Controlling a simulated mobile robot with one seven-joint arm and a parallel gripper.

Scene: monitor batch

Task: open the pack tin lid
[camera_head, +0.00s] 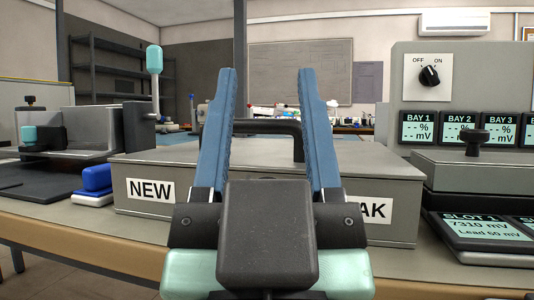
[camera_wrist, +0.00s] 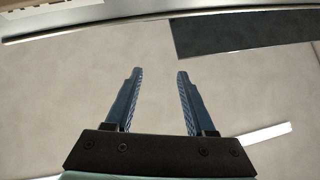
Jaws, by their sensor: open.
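The pack tin (camera_head: 133,208) is a wide grey box on the bench in the head view, with a "NEW" label at its left and a label ending in "AK" at its right. Its flat grey lid (camera_head: 165,153) is down. A black bar handle (camera_head: 268,127) shows on the lid between my fingers; part of it is hidden behind them. My gripper (camera_head: 266,72) is open and empty, its two blue fingers standing up in front of the tin in this picture. The wrist view also shows my gripper (camera_wrist: 159,72) open, with nothing between the fingers.
A blue-and-white block (camera_head: 95,185) lies left of the tin. Right of the tin are a black-knobbed grey lid (camera_head: 477,158), a slot display (camera_head: 475,230) and a dial panel (camera_head: 428,77).

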